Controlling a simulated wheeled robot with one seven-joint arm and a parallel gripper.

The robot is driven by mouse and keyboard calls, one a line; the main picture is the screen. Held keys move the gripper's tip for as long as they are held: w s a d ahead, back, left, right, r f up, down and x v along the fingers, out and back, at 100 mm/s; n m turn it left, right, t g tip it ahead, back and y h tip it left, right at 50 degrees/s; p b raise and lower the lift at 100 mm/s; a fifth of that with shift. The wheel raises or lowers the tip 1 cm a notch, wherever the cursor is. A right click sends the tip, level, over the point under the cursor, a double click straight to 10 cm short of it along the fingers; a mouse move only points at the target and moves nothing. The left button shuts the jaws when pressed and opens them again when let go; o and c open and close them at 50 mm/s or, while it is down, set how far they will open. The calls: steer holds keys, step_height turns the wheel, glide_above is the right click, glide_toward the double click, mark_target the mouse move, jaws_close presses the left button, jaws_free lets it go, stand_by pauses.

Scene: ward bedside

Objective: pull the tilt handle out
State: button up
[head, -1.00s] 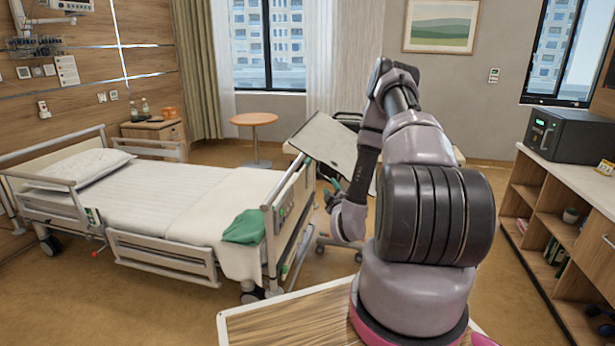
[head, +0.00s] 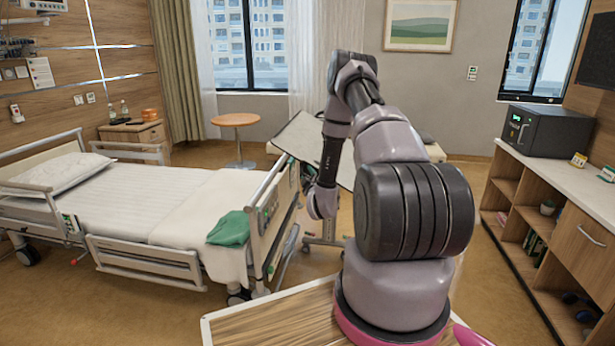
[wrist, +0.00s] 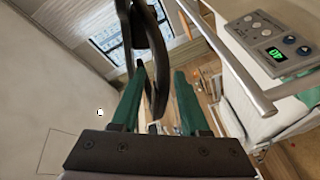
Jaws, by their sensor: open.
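The tilt handle looks to be the dark curved loop (wrist: 158,50) in the wrist view. It comes down from the top edge and passes between the two green fingers of my gripper (wrist: 161,70). The jaws are open, with a finger on either side of the loop; I cannot tell whether either touches it. A tilted pale board (head: 300,133), apparently an overbed table's top, stands past the bed's foot in the head view, partly behind my arm. My gripper and the handle are hidden in the head view.
The bed (head: 130,200) with a green cloth (head: 229,228) stands at left. In the wrist view, a bed rail (wrist: 228,62) and a control panel (wrist: 270,42) are close at right. A shelf unit (head: 560,240) stands at right. A round table (head: 236,120) is farther back.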

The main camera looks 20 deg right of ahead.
jaws_close()
stand_by(1.3)
